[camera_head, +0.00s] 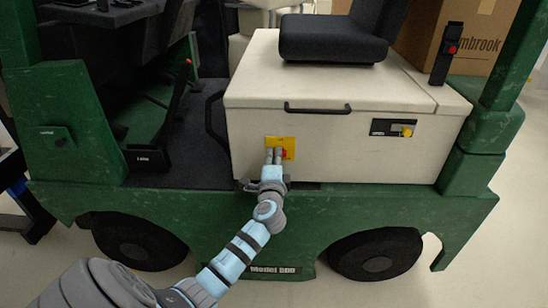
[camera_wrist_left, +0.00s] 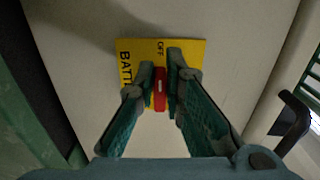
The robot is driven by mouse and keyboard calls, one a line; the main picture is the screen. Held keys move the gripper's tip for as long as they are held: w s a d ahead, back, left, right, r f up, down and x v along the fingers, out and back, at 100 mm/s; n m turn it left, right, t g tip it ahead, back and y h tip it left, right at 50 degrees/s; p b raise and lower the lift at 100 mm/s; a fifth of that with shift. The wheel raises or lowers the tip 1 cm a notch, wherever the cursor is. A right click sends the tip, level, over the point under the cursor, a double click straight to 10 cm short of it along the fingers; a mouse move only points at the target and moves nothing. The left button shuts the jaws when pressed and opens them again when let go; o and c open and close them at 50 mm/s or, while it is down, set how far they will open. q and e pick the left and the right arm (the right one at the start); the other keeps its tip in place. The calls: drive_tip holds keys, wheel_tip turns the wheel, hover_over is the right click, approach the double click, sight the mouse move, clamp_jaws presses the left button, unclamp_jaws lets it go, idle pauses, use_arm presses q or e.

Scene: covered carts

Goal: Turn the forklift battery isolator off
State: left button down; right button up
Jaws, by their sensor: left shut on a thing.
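The battery isolator is a red knob (camera_wrist_left: 160,88) on a yellow plate (camera_wrist_left: 196,50) fixed to the cream side panel of the forklift's seat box. The plate reads "OFF" and part of "BATT" in the left wrist view. In the head view the yellow plate (camera_head: 291,142) shows at the panel's left part, with the knob mostly hidden by my fingers. My left gripper (camera_head: 274,154) reaches it from below. In the left wrist view its two fingers (camera_wrist_left: 160,87) are shut on the red knob, one on each side. My right gripper is in neither view.
The green forklift body (camera_head: 150,210) spans the view. A black handle (camera_head: 318,108) sits on the seat box above the plate. A black panel with a yellow knob (camera_head: 407,131) is to the right. A lever with a red part (camera_head: 180,85) stands at the left.

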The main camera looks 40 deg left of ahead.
use_arm(q)
drive_tip(key=shift+f, duration=0.1)
drive_tip(key=c, duration=1.7)
unclamp_jaws()
drive_tip(key=v, duration=1.2)
